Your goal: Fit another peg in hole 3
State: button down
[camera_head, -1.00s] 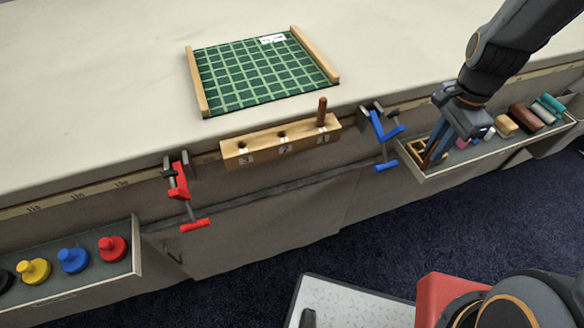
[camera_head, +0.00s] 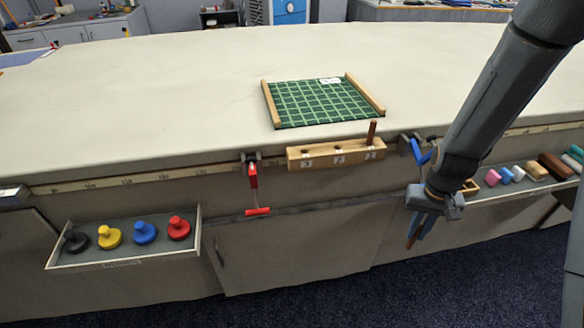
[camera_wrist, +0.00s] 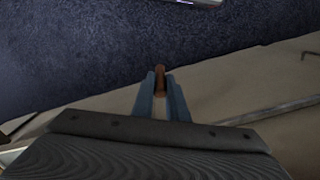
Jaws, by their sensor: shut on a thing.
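The wooden block (camera_head: 331,158) is fixed along the table's front edge, with numbered labels on its face. A brown peg (camera_head: 372,133) stands upright in its rightmost hole; the left and middle holes look empty. The leftmost label looks like 3, but it is small. My gripper (camera_head: 418,230) points down in front of the table, right of the block and lower than it. It is shut on another brown peg (camera_head: 411,242), whose end sticks out past the fingertips. In the wrist view this peg (camera_wrist: 160,78) shows between the blue-grey fingers.
A red clamp (camera_head: 252,180) hangs left of the block and a blue clamp (camera_head: 421,152) right of it. A tray (camera_head: 485,197) of small items is at the right; a drawer (camera_head: 125,260) of coloured knobs is at the left. A green gridded mat (camera_head: 320,101) lies behind the block.

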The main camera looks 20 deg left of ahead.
aim_at(338, 155)
jog(key=u, duration=0.05)
jog(key=k, duration=0.4)
jog(key=u, duration=0.75)
jog(key=i, duration=0.4)
jog(key=u, duration=0.05)
